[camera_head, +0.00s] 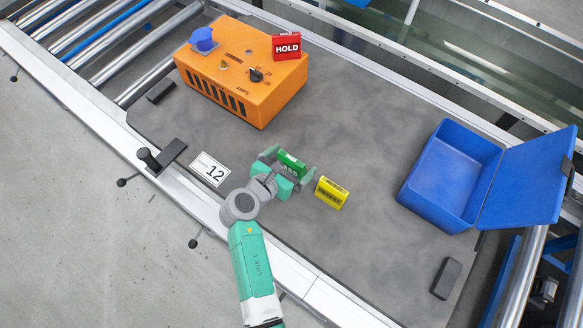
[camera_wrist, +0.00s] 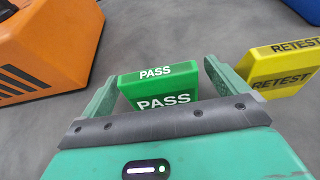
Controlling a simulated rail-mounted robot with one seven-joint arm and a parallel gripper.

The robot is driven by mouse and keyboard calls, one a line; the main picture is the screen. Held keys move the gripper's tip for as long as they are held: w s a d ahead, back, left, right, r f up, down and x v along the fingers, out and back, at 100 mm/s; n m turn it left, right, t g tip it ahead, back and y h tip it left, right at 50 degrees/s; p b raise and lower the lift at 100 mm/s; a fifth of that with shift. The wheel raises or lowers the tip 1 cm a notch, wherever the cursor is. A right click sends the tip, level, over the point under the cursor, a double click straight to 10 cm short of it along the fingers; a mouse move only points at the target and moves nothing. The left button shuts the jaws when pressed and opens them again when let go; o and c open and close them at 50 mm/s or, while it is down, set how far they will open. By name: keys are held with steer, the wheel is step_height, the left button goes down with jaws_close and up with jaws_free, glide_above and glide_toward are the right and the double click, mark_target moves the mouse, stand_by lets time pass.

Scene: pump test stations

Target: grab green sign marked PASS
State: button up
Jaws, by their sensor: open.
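The green sign marked PASS (camera_head: 291,163) stands on the grey mat in the middle of the station. In the wrist view the PASS sign (camera_wrist: 159,86) sits between the two fingers, with a visible gap to the right finger and a narrow one to the left. My gripper (camera_head: 285,168) is open around the sign; it also shows in the wrist view (camera_wrist: 160,88). The lower part of the sign is hidden behind the gripper's body in the wrist view.
A yellow RETEST sign (camera_head: 331,193) stands just right of my gripper. An orange unit (camera_head: 240,75) bears a red HOLD sign (camera_head: 287,46). An open blue box (camera_head: 450,175) is at the right. A white card marked 12 (camera_head: 210,170) lies at left. Mat space beyond is free.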

mark_target(291, 160)
steer(key=shift+w+d, duration=0.1)
steer(key=shift+w, duration=0.15)
steer(key=shift+s, duration=0.15)
steer(key=shift+c, duration=1.1)
steer(key=c, duration=0.9)
steer(key=shift+o, duration=0.2)
steer(key=shift+r+p, duration=0.5)
steer(key=shift+p, duration=0.1)
steer(key=r+p, duration=0.2)
steer(key=r, duration=0.1)
steer(key=shift+s+p, duration=0.2)
steer(key=shift+p, duration=0.1)
steer(key=s+a+p, duration=0.2)
steer(key=s+p, duration=0.3)
steer(key=s, duration=1)
steer(key=shift+s+a+r+p, duration=0.2)
steer(key=shift+r+p, duration=0.15)
steer(key=shift+r, duration=0.1)
